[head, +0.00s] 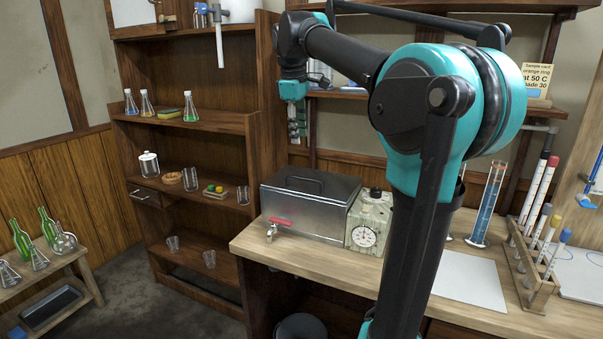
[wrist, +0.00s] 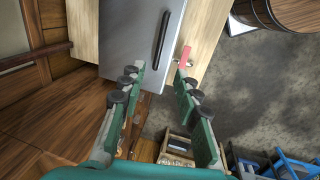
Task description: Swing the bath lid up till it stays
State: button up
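The metal bath (head: 302,222) stands on the wooden bench with a red-handled tap (head: 278,221) on its front. Its lid (head: 325,188) lies flat and shut, with a dark bar handle (head: 299,182) on top. The wrist view shows the lid (wrist: 137,35) from above, with the handle (wrist: 161,40) near its right side. My gripper (head: 297,132) hangs above the bath in the head view, apart from the lid. In the wrist view my gripper (wrist: 157,73) has its two green fingers spread, with nothing between them.
A control box with a dial (head: 364,237) stands directly right of the bath. Farther right are a blue-filled cylinder (head: 487,206) and a rack of tubes (head: 533,265). A wooden shelf unit (head: 188,122) with glassware stands behind left. The space above the lid looks clear.

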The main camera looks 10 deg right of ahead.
aim_at(303, 178)
jog(key=f, duration=0.4)
jog(key=w+d+f, duration=0.1)
jog(key=f, duration=0.4)
jog(key=w+f, duration=0.1)
jog(key=f, duration=0.4)
jog(key=shift+w+d, duration=0.15)
jog(key=shift+d, duration=0.2)
grip_shut()
